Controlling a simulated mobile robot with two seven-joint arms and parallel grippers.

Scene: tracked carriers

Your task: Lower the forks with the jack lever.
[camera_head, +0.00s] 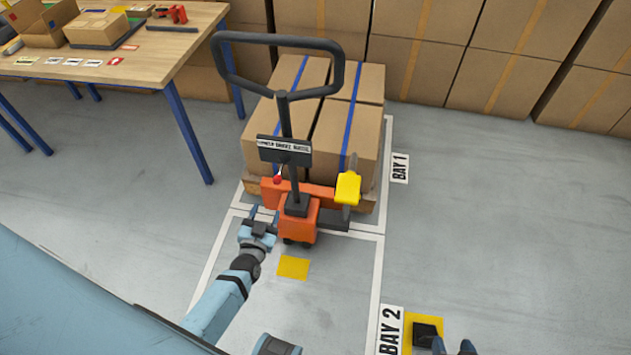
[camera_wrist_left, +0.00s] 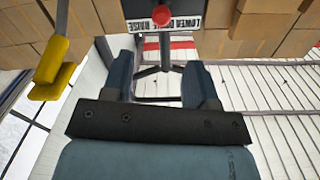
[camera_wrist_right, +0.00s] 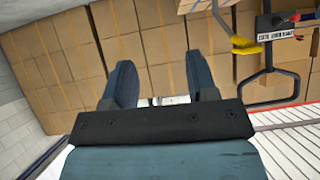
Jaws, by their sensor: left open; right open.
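An orange pallet jack (camera_head: 297,219) stands in the marked bay with a tall black loop handle (camera_head: 335,82). A small lever with a red knob (camera_head: 278,179) sits beside its column, below a black plate (camera_head: 284,150) lettered LOWER DRIVE RAISE. The red knob also shows in the left wrist view (camera_wrist_left: 164,16), ahead of and between the fingers. My left gripper (camera_head: 263,213) is open and empty, just below the knob and apart from it. My right gripper (camera_head: 453,346) is open and empty at the bottom edge, far from the jack. The forks are hidden under the load.
Strapped cartons (camera_head: 342,125) sit on a wooden pallet (camera_head: 365,204) behind the jack. A yellow piece (camera_head: 348,188) juts at the jack's right. A wooden table (camera_head: 150,62) stands at the left, stacked cartons (camera_head: 510,60) behind. The floor to the right (camera_head: 500,210) is clear.

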